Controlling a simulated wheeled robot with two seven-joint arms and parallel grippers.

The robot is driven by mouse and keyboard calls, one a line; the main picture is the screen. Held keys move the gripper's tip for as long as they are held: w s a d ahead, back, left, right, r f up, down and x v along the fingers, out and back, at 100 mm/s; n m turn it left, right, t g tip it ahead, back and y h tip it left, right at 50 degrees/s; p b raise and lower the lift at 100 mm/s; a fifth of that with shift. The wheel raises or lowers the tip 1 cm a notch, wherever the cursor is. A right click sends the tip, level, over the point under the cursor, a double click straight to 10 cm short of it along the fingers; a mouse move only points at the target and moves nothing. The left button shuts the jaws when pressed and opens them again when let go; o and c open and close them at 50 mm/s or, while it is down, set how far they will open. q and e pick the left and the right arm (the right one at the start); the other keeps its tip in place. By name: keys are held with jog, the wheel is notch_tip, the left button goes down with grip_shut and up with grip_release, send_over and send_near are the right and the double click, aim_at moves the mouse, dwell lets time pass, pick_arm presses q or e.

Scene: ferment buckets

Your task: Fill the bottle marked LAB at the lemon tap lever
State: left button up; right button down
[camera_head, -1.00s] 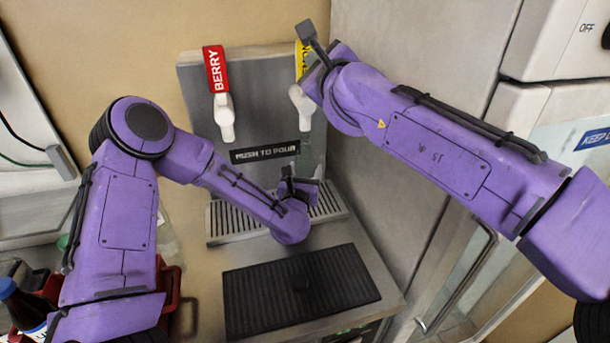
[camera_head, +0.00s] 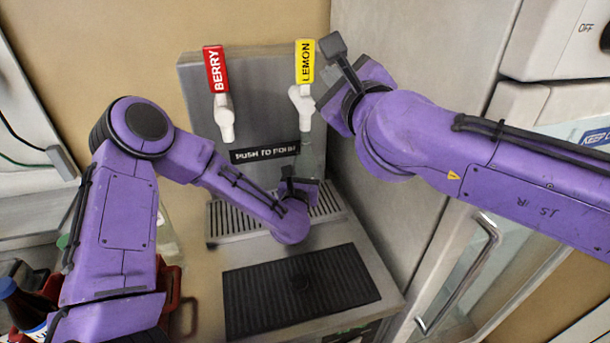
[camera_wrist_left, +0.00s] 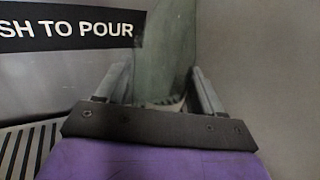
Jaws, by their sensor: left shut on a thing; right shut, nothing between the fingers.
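The lemon tap lever (camera_head: 305,62) is a yellow upright handle above a white tap spout (camera_head: 301,103), on the right of the grey dispenser. My left gripper (camera_head: 300,184) is low in front of the dispenser, below the lemon tap and over the drip tray. It is shut on a greenish see-through bottle (camera_wrist_left: 165,55), which shows between the fingers in the left wrist view. Its marking and fill level cannot be made out. My right gripper (camera_head: 329,108) is shut and empty, just right of the lemon tap and apart from the lever; its fingers are mostly hidden.
A red BERRY lever (camera_head: 215,69) stands left of the lemon one. The slotted drip tray (camera_head: 228,222) lies beneath, with a black ribbed mat (camera_head: 300,292) in front. A red crate (camera_head: 172,290) is at lower left.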

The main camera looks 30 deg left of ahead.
dwell(0.5)
pick_arm(q)
jog(key=shift+s+d+b, duration=0.4)
jog(key=shift+s+d, duration=0.15)
jog(key=shift+d, duration=0.1)
jog(key=s+d+b, duration=0.4)
jog(key=s+d, duration=0.4)
jog(key=d, duration=0.2)
jog(key=shift+s+b, duration=0.3)
dwell(0.5)
